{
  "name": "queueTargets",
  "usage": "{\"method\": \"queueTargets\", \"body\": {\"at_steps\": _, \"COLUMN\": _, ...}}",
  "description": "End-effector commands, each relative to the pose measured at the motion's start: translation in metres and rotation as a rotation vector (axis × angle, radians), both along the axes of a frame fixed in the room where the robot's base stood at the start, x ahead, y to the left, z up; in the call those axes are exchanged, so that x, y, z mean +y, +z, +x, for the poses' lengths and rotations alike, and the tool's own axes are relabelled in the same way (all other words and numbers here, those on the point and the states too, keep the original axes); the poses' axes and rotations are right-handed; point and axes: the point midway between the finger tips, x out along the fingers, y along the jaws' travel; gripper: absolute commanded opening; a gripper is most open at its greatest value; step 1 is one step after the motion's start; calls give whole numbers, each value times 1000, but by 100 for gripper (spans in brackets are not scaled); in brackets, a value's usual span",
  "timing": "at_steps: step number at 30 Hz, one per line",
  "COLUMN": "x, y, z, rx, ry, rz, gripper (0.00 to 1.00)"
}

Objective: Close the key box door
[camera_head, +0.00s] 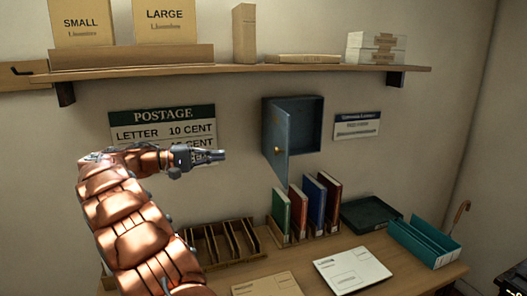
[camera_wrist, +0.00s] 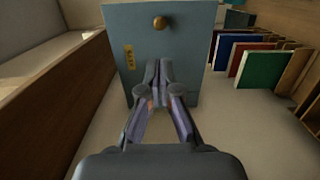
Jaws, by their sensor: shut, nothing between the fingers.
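The key box (camera_head: 309,118) is a blue-grey metal box on the wall below the shelf. Its door (camera_head: 281,141) is hinged at the left and stands open, swung out from the wall. A brass knob (camera_head: 277,150) is on the door. In the wrist view the door (camera_wrist: 205,50) is upright ahead, with the knob (camera_wrist: 160,23) near its top edge and a small yellow label on its left. My gripper (camera_head: 222,156) is shut and empty, left of the door in the head view. In the wrist view its fingertips (camera_wrist: 158,64) overlap the door's face; I cannot tell whether they touch.
A shelf (camera_head: 230,74) with boxes runs above the key box. A postage sign (camera_head: 165,117) is behind my arm. Below, a desk (camera_head: 310,250) holds upright books (camera_head: 305,205), a wooden rack (camera_head: 222,243), a dark tray (camera_head: 370,214) and a teal bin (camera_head: 424,242).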

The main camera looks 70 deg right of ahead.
Motion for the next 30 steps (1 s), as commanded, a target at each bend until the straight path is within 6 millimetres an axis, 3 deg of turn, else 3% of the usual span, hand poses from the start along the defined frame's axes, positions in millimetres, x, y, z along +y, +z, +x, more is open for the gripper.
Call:
{"method": "queueTargets", "body": {"at_steps": 27, "x": -17, "y": -3, "z": -22, "rx": 0, "ry": -9, "rz": -12, "gripper": 0}}
{"method": "queueTargets", "body": {"at_steps": 30, "x": -23, "y": 2, "z": -32, "rx": 3, "ry": -12, "rz": -10, "gripper": 0}}
